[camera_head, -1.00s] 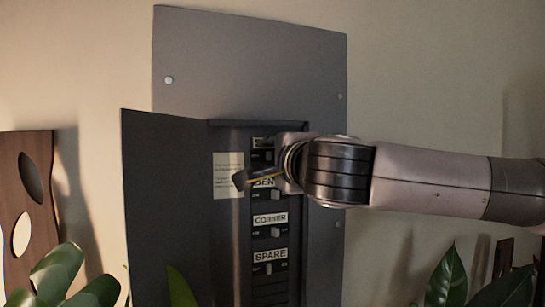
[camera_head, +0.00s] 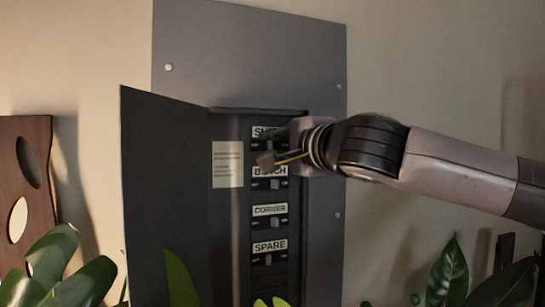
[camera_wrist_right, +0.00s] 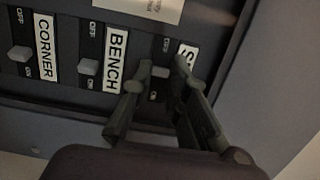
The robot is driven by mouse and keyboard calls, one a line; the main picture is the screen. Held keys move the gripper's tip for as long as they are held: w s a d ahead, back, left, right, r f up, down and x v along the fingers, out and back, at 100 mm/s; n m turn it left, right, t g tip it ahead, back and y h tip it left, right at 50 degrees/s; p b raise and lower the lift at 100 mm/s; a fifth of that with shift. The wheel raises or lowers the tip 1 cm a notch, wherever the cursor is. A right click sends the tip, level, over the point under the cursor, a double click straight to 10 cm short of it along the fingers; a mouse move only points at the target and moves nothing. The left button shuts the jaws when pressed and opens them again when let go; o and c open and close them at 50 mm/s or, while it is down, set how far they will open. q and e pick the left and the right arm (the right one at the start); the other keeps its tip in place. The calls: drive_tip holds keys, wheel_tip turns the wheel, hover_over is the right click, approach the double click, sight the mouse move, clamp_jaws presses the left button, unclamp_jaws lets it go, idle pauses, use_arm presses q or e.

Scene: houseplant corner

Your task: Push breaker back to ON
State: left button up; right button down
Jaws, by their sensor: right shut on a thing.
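The breaker panel (camera_head: 300,55) is a grey wall box with its door (camera_head: 165,200) open to the left. Its breakers are labelled SHE… (camera_head: 264,132), partly hidden, then BENCH (camera_head: 270,172), CORNER (camera_head: 270,210) and SPARE (camera_head: 270,247). My right gripper (camera_head: 271,156) reaches in from the right at the top breaker. In the right wrist view its fingers (camera_wrist_right: 164,66) are shut around the small grey toggle (camera_wrist_right: 160,73) of that breaker, which sits between its OFF and ON marks. The BENCH toggle (camera_wrist_right: 88,67) is clear of the fingers. My left gripper is not in view.
A paper note (camera_head: 227,164) is inside the box, left of the breakers. Leafy plants (camera_head: 60,262) stand low at the left and right (camera_head: 452,275). A brown board with holes (camera_head: 28,195) is at the far left. The wall above my right arm is bare.

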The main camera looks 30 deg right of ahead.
drive_tip(key=shift+d+f+n+y, duration=0.1)
drive_tip(key=shift+d+n+y, duration=0.05)
drive_tip(key=shift+n+y, duration=0.45)
drive_tip(key=c, duration=1.6)
unclamp_jaws()
drive_tip(key=shift+s, duration=0.1)
drive_tip(key=shift+o, duration=0.2)
drive_tip(key=s, duration=1.2)
